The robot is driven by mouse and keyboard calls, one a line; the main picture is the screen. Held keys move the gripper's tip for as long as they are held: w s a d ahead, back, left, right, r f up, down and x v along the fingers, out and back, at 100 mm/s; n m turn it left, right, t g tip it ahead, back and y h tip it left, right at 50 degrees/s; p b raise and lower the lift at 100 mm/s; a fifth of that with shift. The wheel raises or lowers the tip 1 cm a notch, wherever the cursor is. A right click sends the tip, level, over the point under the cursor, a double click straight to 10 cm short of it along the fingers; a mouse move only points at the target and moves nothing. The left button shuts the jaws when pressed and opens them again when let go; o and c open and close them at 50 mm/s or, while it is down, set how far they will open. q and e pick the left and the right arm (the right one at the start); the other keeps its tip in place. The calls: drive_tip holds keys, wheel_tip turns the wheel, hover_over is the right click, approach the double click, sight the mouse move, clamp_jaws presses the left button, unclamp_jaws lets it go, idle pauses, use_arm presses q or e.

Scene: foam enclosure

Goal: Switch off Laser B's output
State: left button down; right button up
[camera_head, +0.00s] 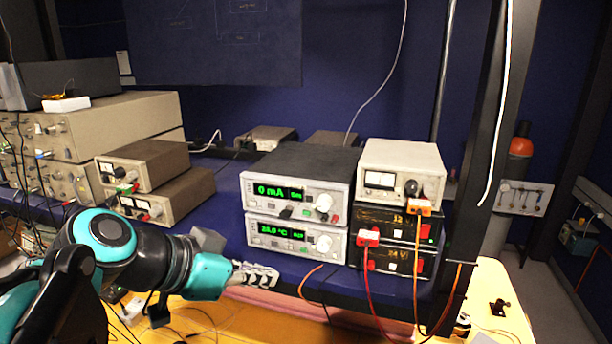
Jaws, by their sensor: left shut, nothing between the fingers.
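I cannot read a "Laser B" label on either. Each has a pale knob and small buttons at the right of its front. My left gripper (268,275) is shut and empty, in front of and below the left part of the lower unit, apart from both front panels. My right gripper does not show.
To the right stand a beige meter box (400,172) and black supply boxes (398,222) with red and orange cables hanging down. Beige instruments (160,180) fill the left of the bench. A dark post (490,130) stands at right.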

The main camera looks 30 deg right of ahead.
sight(306, 213)
use_arm(q)
drive_tip(key=shift+m+g, duration=0.4)
drive_tip(key=shift+m, duration=0.2)
drive_tip(key=r, duration=0.1)
drive_tip(key=d+r, duration=0.1)
drive_tip(key=r, duration=0.1)
drive_tip(key=s+d+r+p, duration=0.1)
drive_tip(key=shift+d+r, duration=0.15)
drive_tip(key=shift+d, duration=0.05)
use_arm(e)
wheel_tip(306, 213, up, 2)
use_arm(q)
drive_tip(key=w+d, duration=0.6)
drive_tip(key=shift+d+p, duration=0.35)
drive_tip(key=shift+p, duration=0.05)
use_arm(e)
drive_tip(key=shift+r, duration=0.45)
use_arm(q)
drive_tip(key=shift+d, duration=0.1)
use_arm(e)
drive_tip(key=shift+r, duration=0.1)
